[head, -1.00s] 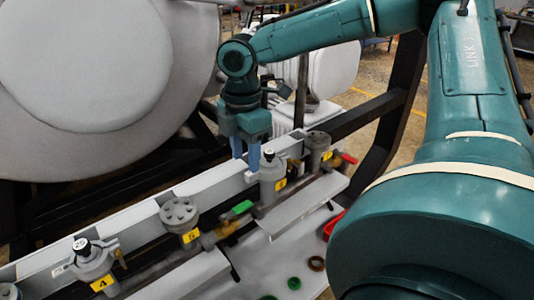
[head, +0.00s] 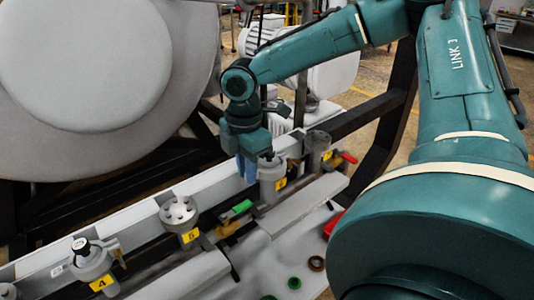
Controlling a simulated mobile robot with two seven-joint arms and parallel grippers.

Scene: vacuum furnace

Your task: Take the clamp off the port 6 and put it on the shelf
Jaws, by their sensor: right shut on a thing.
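Port 6 (head: 269,182) is a grey upright port with a yellow label, right of the middle. My right gripper (head: 248,170) comes down from above at its left side. Its blue fingers are shut on the clamp at the top of port 6. The clamp is small here and mostly hidden by the gripper and the port top, so I cannot tell whether it is still around the port. A light grey shelf plate (head: 298,208) lies in front of port 6, with its top clear. My left gripper is not in view.
Port 5 (head: 179,217) has a round top with holes. Port 4 (head: 92,264) carries a clamp and black-topped cap. A green-handled part (head: 237,210) lies between ports 5 and 6. Another port (head: 318,150) with a red handle (head: 348,158) stands farther right.

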